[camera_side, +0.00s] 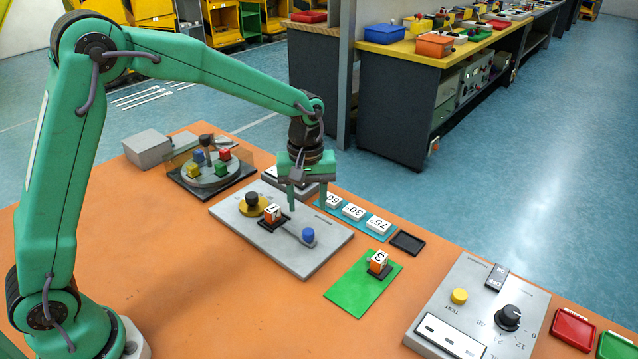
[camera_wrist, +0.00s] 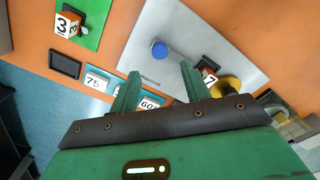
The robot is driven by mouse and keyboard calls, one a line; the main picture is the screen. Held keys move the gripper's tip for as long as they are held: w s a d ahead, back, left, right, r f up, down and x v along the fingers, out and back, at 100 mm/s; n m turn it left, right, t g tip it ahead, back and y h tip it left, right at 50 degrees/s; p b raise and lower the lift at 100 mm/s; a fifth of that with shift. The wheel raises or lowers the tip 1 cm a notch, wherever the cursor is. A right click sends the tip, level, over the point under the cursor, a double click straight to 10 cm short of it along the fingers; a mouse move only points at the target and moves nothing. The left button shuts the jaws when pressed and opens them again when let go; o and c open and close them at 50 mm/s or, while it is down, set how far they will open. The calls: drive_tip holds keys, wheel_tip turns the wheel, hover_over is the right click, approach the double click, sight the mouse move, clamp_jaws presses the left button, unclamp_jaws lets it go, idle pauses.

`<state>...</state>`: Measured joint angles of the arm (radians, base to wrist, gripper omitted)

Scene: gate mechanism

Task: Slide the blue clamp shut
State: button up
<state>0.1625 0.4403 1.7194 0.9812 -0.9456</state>
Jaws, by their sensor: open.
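The blue clamp (camera_side: 308,235) is a round blue knob at the end of a grey bar on a light grey plate (camera_side: 290,255). The bar runs from the knob toward a numbered cube (camera_side: 272,214) in a dark holder. In the wrist view the blue knob (camera_wrist: 159,48) lies just beyond my fingertips. My gripper (camera_side: 307,208) is open and empty, fingers pointing down, above the back part of the plate. In the wrist view my gripper (camera_wrist: 160,70) has its two green fingers apart.
A yellow disc with a black knob (camera_side: 251,200) sits left of the cube. Number tiles (camera_side: 353,211) and a black tray (camera_side: 407,242) lie behind right. A green mat (camera_side: 345,287) holds another cube (camera_side: 378,262). A control panel (camera_side: 480,310) stands at right. The front-left table is clear.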

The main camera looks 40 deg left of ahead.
sight(308, 231)
drive_tip(key=shift+f, duration=0.1)
drive_tip(key=shift+f, duration=3.85)
